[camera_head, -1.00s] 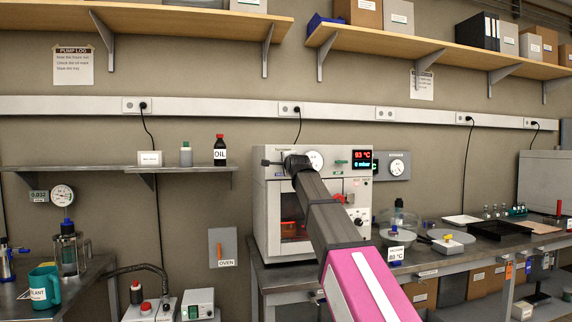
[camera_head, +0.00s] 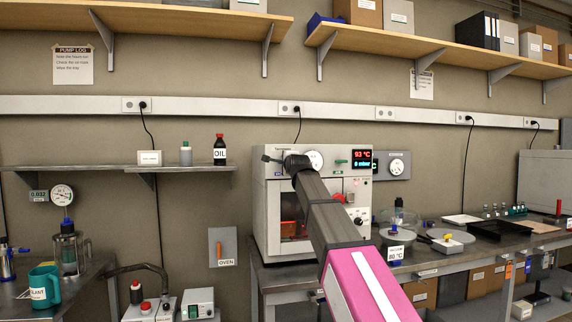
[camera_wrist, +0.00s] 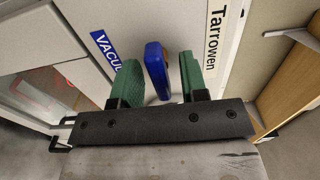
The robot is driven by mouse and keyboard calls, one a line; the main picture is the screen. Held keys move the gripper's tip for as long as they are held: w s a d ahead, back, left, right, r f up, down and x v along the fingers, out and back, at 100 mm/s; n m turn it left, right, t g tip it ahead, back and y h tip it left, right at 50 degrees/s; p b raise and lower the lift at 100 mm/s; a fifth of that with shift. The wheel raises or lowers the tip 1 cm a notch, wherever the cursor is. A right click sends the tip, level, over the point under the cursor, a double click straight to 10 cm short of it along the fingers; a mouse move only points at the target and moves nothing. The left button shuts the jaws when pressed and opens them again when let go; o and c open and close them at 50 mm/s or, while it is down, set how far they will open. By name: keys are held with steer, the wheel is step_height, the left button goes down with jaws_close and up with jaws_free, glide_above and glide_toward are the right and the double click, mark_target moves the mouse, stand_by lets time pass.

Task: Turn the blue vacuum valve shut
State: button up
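The vacuum oven (camera_head: 262,215) stands on the bench, its upper front close to my gripper (camera_head: 268,160). In the wrist view the blue vacuum valve lever (camera_wrist: 156,68) stands between the green fingers of my gripper (camera_wrist: 161,78). The fingers are open, one on each side of the lever. A gap shows on the right side; the left finger is very near it, and I cannot tell whether they touch. A blue label reading "VACU" (camera_wrist: 103,46) is left of the lever. In the head view my arm and gripper hide the valve.
The oven's green knob (camera_head: 341,161) and red handle (camera_head: 339,198) are right of my wrist. A "Tarrowen" nameplate (camera_wrist: 215,35) is beside the right finger. A shelf with an oil bottle (camera_head: 220,150) is to the left. Glassware (camera_head: 397,216) stands on the right bench.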

steer(key=v, duration=1)
steer(key=shift+s, duration=0.4)
steer(key=shift+d, duration=0.2)
